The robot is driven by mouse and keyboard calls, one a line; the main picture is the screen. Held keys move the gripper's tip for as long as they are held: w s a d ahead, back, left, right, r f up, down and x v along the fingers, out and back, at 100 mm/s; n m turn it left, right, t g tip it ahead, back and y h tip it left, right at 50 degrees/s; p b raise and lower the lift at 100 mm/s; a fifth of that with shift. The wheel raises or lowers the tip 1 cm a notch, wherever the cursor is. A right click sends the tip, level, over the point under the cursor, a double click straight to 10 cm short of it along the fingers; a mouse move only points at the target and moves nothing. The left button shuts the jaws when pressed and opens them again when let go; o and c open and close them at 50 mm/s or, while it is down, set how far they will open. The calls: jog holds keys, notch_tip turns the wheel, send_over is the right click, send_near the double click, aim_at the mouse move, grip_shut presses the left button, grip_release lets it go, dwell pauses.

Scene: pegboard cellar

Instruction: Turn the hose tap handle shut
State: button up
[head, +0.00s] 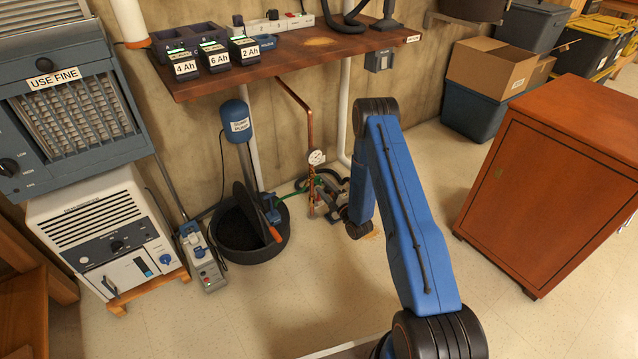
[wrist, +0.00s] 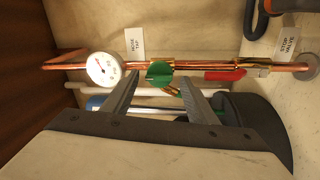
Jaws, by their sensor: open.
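The hose tap's green handle (wrist: 159,74) sits on a copper pipe (wrist: 215,66) that runs across the wrist view, below a "HOSE TAP" tag (wrist: 134,43). My gripper (wrist: 160,82) is open, one finger to each side of the handle in the picture. A gap shows between the handle and each finger. I cannot tell whether the tips reach as deep as the handle. In the head view the copper pipe (head: 310,132) comes down the wall to the valves, and my arm's end is beside them. The handle is too small to make out there.
A white gauge (wrist: 104,70) is left of the handle. A red lever (wrist: 225,75) is to its right, near the "STOP VALVE" tag (wrist: 287,43). A black tub (head: 238,262) stands left of the pipe, and a wooden workbench (head: 290,52) overhangs. Floor in front is clear.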

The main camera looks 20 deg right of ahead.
jog(key=v, duration=1.3)
jog(key=shift+s, duration=0.3)
jog(key=shift+f, duration=0.1)
